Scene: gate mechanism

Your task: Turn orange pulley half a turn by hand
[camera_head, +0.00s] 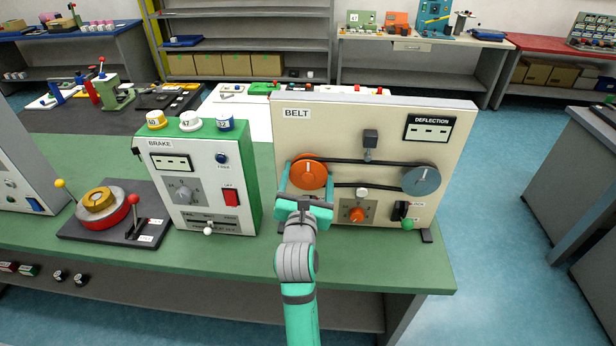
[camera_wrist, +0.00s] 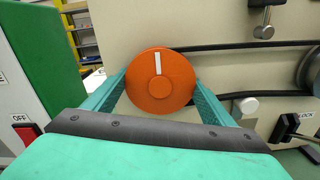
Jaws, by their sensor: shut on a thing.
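The orange pulley (camera_head: 309,174) is on the left of the beige BELT panel (camera_head: 290,135). It also shows in the wrist view (camera_wrist: 160,85), with its white mark pointing straight up. My gripper (camera_head: 306,180) is shut on the pulley, one teal finger on its left side and one on its right. A black belt (camera_head: 350,161) runs from the orange pulley to a grey-blue pulley (camera_head: 421,180) on the right. The lower part of the orange pulley is partly hidden by my gripper in the head view.
An orange knob (camera_head: 357,215), a white button (camera_head: 362,192) and a black lever with a green ball (camera_head: 407,224) sit low on the panel. A hanging weight (camera_head: 370,139) is above the belt. The BRAKE box (camera_head: 205,180) stands close on the left.

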